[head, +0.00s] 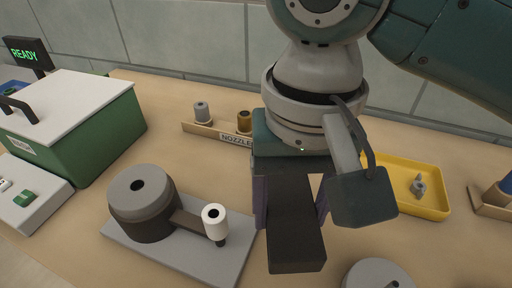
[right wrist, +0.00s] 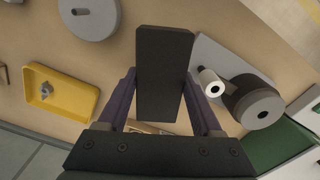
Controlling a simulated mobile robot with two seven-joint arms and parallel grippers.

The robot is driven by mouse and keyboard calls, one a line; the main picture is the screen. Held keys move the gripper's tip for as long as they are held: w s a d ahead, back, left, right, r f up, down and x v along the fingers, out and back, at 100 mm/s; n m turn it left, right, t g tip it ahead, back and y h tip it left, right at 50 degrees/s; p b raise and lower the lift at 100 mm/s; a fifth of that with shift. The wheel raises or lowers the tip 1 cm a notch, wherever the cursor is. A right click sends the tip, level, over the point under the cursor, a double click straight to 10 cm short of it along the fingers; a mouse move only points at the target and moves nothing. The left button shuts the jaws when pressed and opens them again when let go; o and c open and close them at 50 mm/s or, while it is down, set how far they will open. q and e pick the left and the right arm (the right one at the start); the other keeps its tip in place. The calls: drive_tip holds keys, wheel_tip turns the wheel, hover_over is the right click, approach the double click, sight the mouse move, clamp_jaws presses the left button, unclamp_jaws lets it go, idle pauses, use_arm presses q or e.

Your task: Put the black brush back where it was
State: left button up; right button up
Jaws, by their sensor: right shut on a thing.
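The black brush (head: 296,232) shows as a dark rectangular block in the middle of the head view. My right gripper (head: 291,205) points down and is shut on it, with one purple finger on each side. In the right wrist view the brush (right wrist: 164,70) lies between the two purple fingers and sticks out past them. It appears held above the table, just right of the grey base plate. Its underside is hidden. My left gripper is in neither view.
A grey base plate (head: 182,252) carries a dark cylinder (head: 142,205) and white roller (head: 214,222). A nozzle rack (head: 205,132) and yellow tray (head: 432,205) stand behind. A grey disc (head: 375,275) lies front right, a green box (head: 75,135) left. Some table beside the tray is bare.

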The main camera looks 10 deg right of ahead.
sight(287, 230)
wheel_tip(287, 230, down, 4)
drive_tip(key=shift+f+b, duration=0.25)
drive_tip(key=shift+b, duration=0.05)
wheel_tip(287, 230, down, 4)
drive_tip(key=shift+r+b, duration=0.25)
drive_tip(key=shift+b, duration=0.25)
drive_tip(key=shift+f, duration=0.45)
drive_tip(key=o, duration=1.3)
drive_tip(key=shift+f, duration=0.15)
